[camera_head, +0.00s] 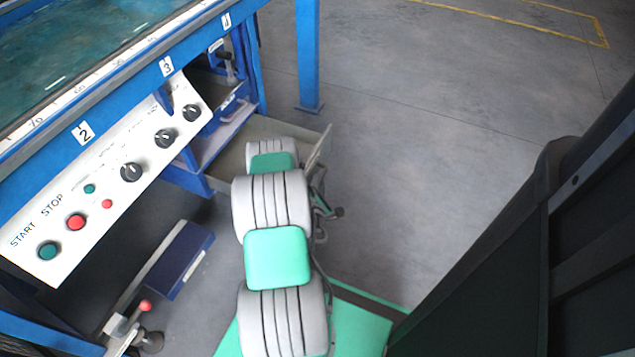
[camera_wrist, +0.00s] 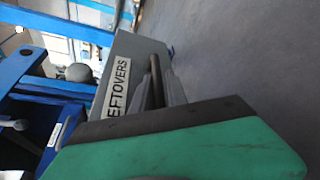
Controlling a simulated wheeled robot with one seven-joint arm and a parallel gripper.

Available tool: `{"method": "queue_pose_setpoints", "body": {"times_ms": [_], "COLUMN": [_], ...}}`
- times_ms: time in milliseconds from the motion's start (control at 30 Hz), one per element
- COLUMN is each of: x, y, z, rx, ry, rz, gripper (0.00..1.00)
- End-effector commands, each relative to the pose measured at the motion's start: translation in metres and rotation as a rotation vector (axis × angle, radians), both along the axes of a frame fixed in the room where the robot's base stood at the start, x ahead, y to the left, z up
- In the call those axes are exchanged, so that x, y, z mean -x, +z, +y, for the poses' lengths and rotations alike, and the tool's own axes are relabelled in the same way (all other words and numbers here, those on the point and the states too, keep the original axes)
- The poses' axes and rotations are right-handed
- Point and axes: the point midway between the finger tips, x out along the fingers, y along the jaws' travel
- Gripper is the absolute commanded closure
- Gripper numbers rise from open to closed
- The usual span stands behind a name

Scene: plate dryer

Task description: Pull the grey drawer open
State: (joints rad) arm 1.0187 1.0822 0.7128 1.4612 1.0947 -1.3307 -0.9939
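The grey drawer (camera_head: 268,127) sticks out from the blue frame under the table, its inside partly in view, so it stands open. My arm covers part of it. In the wrist view its grey front (camera_wrist: 128,48) carries a white label reading "LEFTOVERS", partly cut off by my gripper body. A dark bar handle (camera_wrist: 155,68) stands on that front. My gripper (camera_wrist: 163,82) has its grey fingers on either side of the handle with little gap, and looks shut on it. In the head view my arm hides the fingers.
A white control panel (camera_head: 105,180) with knobs and START and STOP buttons slopes along the blue table (camera_head: 130,95). A blue leg (camera_head: 308,55) stands beyond the drawer. A blue pedal-like part with a red-knobbed lever (camera_head: 145,306) lies low at left. Grey floor (camera_head: 430,140) to the right is clear.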

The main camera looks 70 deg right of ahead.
Motion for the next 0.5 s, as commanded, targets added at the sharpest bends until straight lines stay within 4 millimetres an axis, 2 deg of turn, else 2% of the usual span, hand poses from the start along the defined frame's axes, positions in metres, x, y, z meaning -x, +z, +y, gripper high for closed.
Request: {"method": "queue_pose_setpoints", "body": {"times_ms": [333, 500], "x": [0.000, 0.003], "y": [0.002, 0.005], "z": [0.000, 0.013], "rx": [0.004, 0.004], "ry": [-0.001, 0.001], "rz": [-0.002, -0.001], "gripper": [0.78, 0.78]}}
